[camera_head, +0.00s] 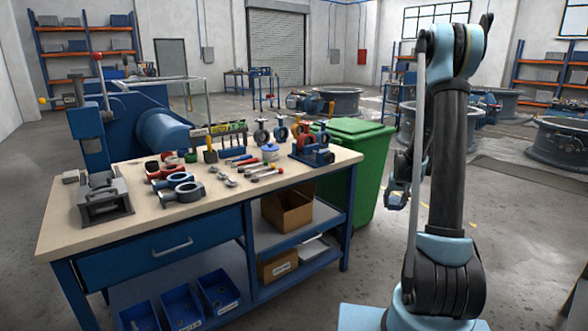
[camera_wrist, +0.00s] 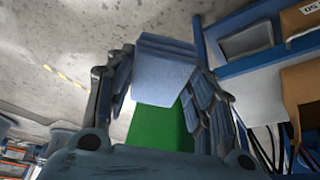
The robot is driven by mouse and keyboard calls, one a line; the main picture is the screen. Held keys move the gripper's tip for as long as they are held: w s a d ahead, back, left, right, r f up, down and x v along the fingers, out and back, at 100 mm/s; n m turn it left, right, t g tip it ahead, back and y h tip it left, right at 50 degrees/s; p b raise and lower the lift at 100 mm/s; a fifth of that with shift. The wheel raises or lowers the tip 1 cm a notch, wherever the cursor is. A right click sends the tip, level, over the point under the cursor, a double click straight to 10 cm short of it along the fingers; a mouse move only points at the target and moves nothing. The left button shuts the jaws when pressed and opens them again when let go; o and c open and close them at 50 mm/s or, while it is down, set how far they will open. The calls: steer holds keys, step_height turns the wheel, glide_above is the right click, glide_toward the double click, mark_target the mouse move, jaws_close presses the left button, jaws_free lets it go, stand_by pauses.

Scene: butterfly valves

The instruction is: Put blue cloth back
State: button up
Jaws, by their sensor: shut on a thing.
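The blue cloth (camera_wrist: 163,72), a folded grey-blue block, is between the two fingers of my gripper (camera_wrist: 160,60) in the wrist view. The fingers are shut on it from both sides. In the head view my gripper (camera_head: 396,196) hangs at the right of the green bin, in front of the open floor. I cannot make out the cloth there.
The workbench (camera_head: 120,228) at the left holds several tools, valve parts and a vise, with boxes and blue bins below. The green bin (camera_head: 362,175) stands at its right end and shows behind the cloth in the wrist view. Large round flanges (camera_head: 560,142) stand farther back.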

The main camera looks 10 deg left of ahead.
steer(key=shift+w+a, duration=0.2)
